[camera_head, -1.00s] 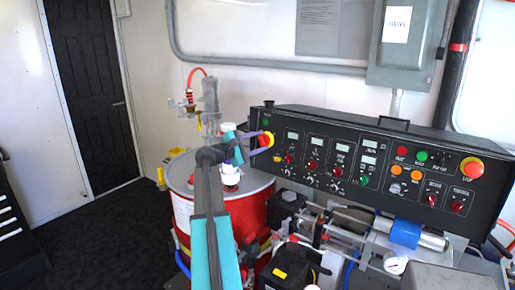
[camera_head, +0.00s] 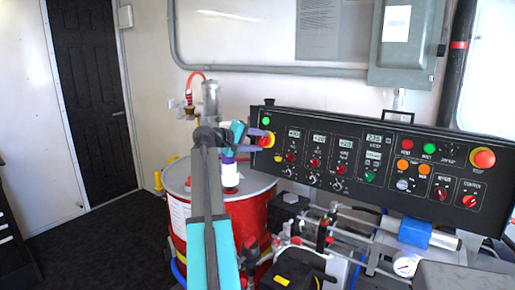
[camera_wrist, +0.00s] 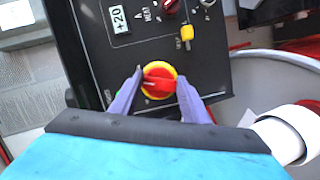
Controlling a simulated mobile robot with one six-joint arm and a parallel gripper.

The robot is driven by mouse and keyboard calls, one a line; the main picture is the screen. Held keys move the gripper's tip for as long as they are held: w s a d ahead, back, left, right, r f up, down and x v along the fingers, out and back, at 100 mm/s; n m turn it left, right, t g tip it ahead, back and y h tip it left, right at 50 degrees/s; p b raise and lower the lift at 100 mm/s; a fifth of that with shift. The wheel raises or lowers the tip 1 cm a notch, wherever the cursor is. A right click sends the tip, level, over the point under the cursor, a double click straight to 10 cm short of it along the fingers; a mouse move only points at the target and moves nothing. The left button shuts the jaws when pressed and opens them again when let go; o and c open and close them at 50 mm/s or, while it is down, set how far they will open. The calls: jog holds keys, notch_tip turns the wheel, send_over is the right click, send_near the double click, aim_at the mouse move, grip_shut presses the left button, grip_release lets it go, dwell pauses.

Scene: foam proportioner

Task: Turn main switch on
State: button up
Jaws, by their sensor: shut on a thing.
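The main switch (camera_head: 266,140) is a red rotary knob on a round yellow plate at the left end of the black control panel (camera_head: 328,184). In the wrist view the main switch (camera_wrist: 159,80) shows its red handle lying nearly level across the yellow plate. My gripper (camera_head: 257,138) is at the switch, and its tips hide part of it in the head view. In the wrist view the purple fingers of my gripper (camera_wrist: 160,84) flank the knob on both sides, shut on it. A green lamp (camera_head: 266,121) above the switch is bright, and the panel displays (camera_head: 318,140) show digits.
A red drum (camera_head: 256,215) stands below my arm. Pipes and a blue cylinder (camera_head: 414,231) sit under the panel. A red emergency stop button (camera_head: 484,158) is at the panel's right end. Dark floor (camera_head: 100,235) lies open at left.

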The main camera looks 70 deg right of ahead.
jog(key=m+t+b, duration=0.1)
jog(key=m+b, duration=0.1)
jog(key=m, duration=0.2)
jog(key=shift+d+r+y, duration=0.1)
jog(key=shift+y, duration=0.2)
jog(key=shift+w, duration=0.1)
jog(key=o, duration=1)
jog(key=shift+d, duration=0.1)
jog(key=shift+o, duration=0.2)
jog(key=shift+w+a+b, duration=0.2)
jog(key=shift+a+b, duration=0.1)
jog(key=shift+a, duration=0.5)
jog(key=v, duration=1.2)
jog(key=shift+r+b, duration=0.25)
jog(key=shift+b, duration=0.2)
